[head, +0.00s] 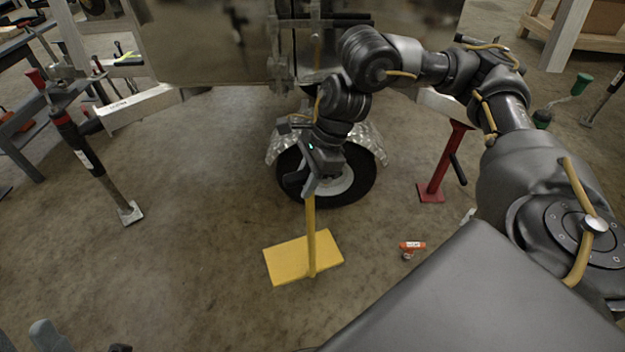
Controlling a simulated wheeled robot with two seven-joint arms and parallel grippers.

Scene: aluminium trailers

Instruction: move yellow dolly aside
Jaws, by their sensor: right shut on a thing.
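The yellow dolly (285,262) is a flat yellow plate with a thin upright yellow post, standing on the concrete floor in the middle of the head view. My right gripper (310,188) is shut on the post above the plate. The post's upper part is mostly hidden behind my gripper and wrist. Behind it is the trailer's wheel (352,180) under a diamond-plate fender. A grey part at the bottom left edge looks like the tip of my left gripper (48,337); its jaws are not clear.
A red stand (432,188) is right of the wheel. A small orange-red object (412,246) lies on the floor right of the dolly. A black and red clamp-like tool (95,165) stands at left. Floor left of the dolly is clear.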

